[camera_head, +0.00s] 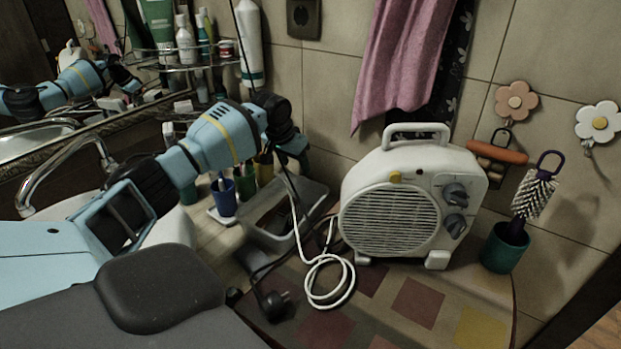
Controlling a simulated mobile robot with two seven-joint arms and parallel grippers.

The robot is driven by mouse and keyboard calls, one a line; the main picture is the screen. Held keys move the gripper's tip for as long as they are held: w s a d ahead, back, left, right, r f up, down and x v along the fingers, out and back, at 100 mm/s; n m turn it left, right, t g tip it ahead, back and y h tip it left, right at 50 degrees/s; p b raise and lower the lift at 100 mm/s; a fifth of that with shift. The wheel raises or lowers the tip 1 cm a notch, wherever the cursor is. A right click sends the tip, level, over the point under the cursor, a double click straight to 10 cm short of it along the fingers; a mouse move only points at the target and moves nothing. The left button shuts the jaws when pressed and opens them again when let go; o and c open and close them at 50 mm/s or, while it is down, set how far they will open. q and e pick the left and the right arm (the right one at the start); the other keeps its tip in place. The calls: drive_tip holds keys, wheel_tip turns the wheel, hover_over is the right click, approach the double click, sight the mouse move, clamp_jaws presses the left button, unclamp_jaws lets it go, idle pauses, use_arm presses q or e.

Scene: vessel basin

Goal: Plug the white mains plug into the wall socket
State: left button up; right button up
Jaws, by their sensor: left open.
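The wall socket (303,18) is a dark square plate on the tiled wall at the top middle. A white cord (298,225) rises from a loose coil on the table to just under my left gripper. The white plug itself cannot be made out; the cord's upper end is hidden around the gripper. My left gripper (293,152) is open, below the socket and above the grey tray, apart from the wall. I cannot tell whether the plug is between its fingers. A black plug (275,303) on a black cord lies at the table's left edge. My right gripper is not in view.
A white fan heater (390,215) stands on the patchwork mat, right of the coil. A grey tray (262,238), a blue cup (223,197) and a shelf of bottles (185,40) crowd the left. A pink towel (405,60) hangs right of the socket. A green brush pot (503,248) stands far right.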

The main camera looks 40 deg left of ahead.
use_arm(q)
drive_tip(key=shift+s+r, duration=0.35)
drive_tip(key=shift+s, duration=0.4)
drive_tip(key=shift+x, duration=1.25)
drive_tip(key=shift+w+f, duration=0.25)
drive_tip(key=shift+r, duration=0.1)
drive_tip(key=shift+b+x, duration=0.65)
drive_tip(key=shift+x, duration=2.05)
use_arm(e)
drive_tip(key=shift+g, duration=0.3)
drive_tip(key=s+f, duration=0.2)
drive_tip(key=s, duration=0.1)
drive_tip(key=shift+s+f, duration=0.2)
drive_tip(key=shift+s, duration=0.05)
use_arm(q)
drive_tip(key=shift+d+r, duration=0.1)
drive_tip(key=shift+c, duration=0.5)
drive_tip(key=c, duration=1)
drive_tip(key=shift+s+r, duration=0.1)
